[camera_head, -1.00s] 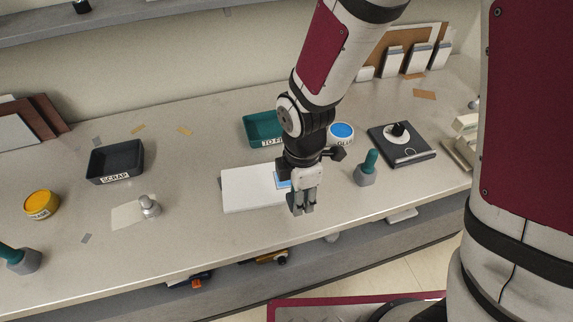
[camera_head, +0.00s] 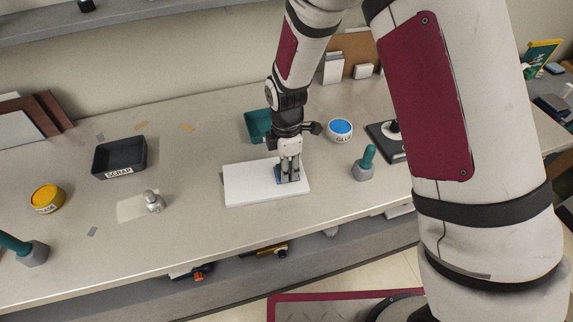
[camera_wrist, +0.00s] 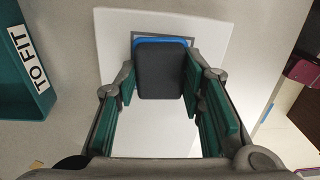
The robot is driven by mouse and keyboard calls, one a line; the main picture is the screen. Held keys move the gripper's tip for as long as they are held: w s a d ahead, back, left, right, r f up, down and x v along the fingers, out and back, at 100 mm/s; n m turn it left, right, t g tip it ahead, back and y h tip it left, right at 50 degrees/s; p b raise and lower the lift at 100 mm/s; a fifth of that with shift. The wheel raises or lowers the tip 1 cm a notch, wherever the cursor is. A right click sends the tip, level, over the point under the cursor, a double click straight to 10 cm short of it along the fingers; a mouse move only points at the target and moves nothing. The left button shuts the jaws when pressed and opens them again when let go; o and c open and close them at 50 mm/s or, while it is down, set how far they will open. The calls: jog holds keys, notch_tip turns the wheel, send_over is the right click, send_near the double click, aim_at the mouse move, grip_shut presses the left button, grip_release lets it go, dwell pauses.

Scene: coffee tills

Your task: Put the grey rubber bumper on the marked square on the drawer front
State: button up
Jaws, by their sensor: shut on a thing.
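The white drawer front (camera_head: 245,184) lies flat on the counter. The marked square (camera_wrist: 191,41) on it shows in the wrist view as a thin grey outline, mostly covered. My gripper (camera_head: 290,179) points down over the right part of the drawer front. Its green-padded fingers are shut on the grey rubber bumper (camera_wrist: 160,74), one on each side. A blue band (camera_wrist: 160,41) shows along the bumper's far edge, inside the outline. The bumper is over the square; I cannot tell whether it touches the panel.
A teal TO FIT tray (camera_head: 256,125) stands behind the panel, with a blue-topped glue pot (camera_head: 340,130) to its right. A teal-handled tool (camera_head: 365,163) stands right of the panel. A dark SCRAP tray (camera_head: 119,158) and a small metal weight (camera_head: 153,201) are to the left.

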jog(key=shift+f, duration=0.15)
jog(key=o, duration=1.1)
jog(key=s+d+r+m+t+b, duration=0.1)
jog(key=d+r+m, duration=0.15)
jog(key=r, duration=0.75)
jog(key=s+d+r+m, duration=0.1)
jog(key=d+r+m, duration=0.15)
jog(key=r, duration=0.75)
jog(key=shift+s+d+r+m+t, duration=0.75)
jog(key=shift+s+d+r+m, duration=1.45)
jog(key=shift+s+m, duration=0.6)
jog(key=shift+s+d+r+m+t, duration=0.8)
jog(key=shift+s+d+r+m, duration=1.35)
jog(key=shift+s+m, duration=0.65)
jog(key=shift+s+d+r+m+t, duration=0.75)
jog(key=shift+s+d+r+m, duration=1.6)
jog(key=shift+s, duration=0.65)
